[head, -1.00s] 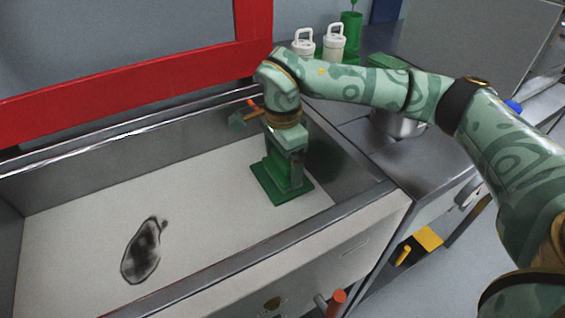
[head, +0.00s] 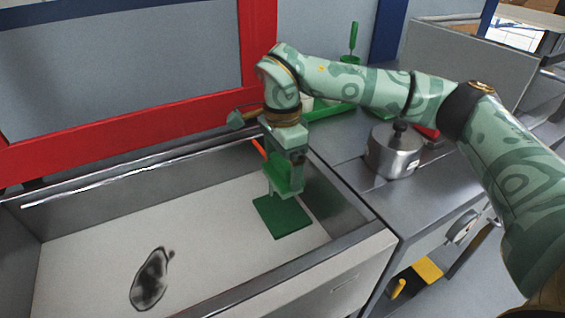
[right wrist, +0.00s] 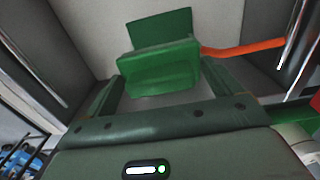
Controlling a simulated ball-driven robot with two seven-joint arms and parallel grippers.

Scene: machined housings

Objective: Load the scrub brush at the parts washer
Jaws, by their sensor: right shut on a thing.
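The scrub brush (head: 284,178), a green block, is held in my right gripper (head: 284,168), which points down into the parts washer's basin (head: 215,190). In the right wrist view the brush (right wrist: 160,65) sits between the two fingers. A flat green pad (head: 282,217) lies on the basin floor below the brush, with a gap apparent between them; the pad (right wrist: 160,27) also shows beyond the brush in the right wrist view. A dark smudged patch (head: 150,282) is on the basin floor at the lower left. My left gripper is out of view.
An orange rod (head: 258,147) stands close behind the gripper at the basin's back wall. A red frame (head: 130,140) runs behind the basin. A steel pot (head: 393,152) and a green tray (head: 335,111) stand on the counter. The basin's left half is mostly clear.

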